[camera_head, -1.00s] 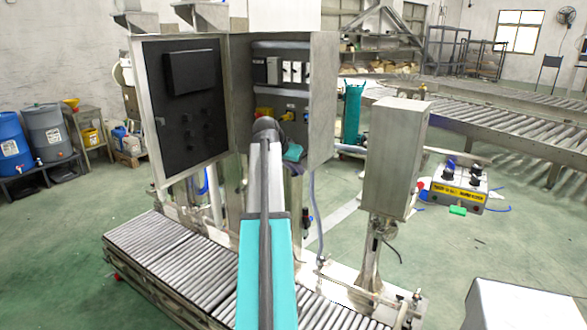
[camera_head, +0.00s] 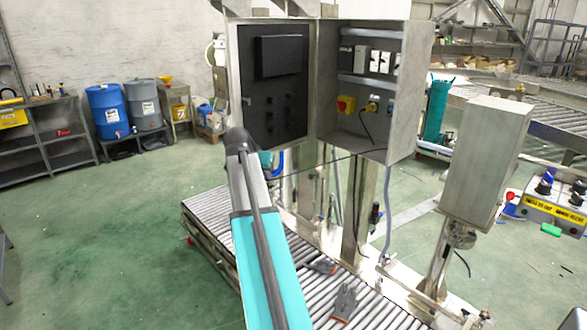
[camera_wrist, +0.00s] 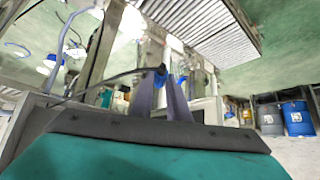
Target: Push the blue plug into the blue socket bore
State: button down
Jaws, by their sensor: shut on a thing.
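In the wrist view my gripper (camera_wrist: 162,80) has its two grey fingers closed together at the tips on a small blue piece, the blue plug (camera_wrist: 161,69). A dark cable runs from it to the left. In the head view my arm covers most of the gripper. Only a teal wrist part and a bit of blue show beside the elbow, below the open cabinet (camera_head: 408,95). A thin dark cable stretches from there toward the cabinet's underside. I cannot make out the blue socket bore in either view.
A roller conveyor (camera_head: 215,215) with grey gloves (camera_head: 345,299) lies below. A steel box on a post (camera_head: 487,160) stands right. Green floor (camera_head: 120,220) is open at left.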

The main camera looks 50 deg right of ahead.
jog(key=w+a+f+n+t+y, duration=0.1)
jog(key=w+a+n, duration=0.1)
jog(key=w+a, duration=0.35)
jog(key=w+a+f+n+t, duration=0.1)
jog(key=w+a, duration=0.2)
jog(key=a, duration=0.6)
jog(key=w+a+f+n+t+y, duration=0.1)
jog(key=a+n+y, duration=0.1)
jog(key=a, duration=1.1)
jog(key=w+a+f+n+t+y, duration=0.1)
jog(key=a+n, duration=0.4)
jog(key=a, duration=0.8)
jog(key=w+a+f+n+t+y, duration=0.1)
jog(key=w+a+f+n+y, duration=0.2)
jog(key=a, duration=1)
jog(key=shift+w+a+n+y, duration=0.15)
jog(key=shift+n+y, duration=0.25)
jog(key=shift+n, duration=0.1)
jog(key=shift+f, duration=0.1)
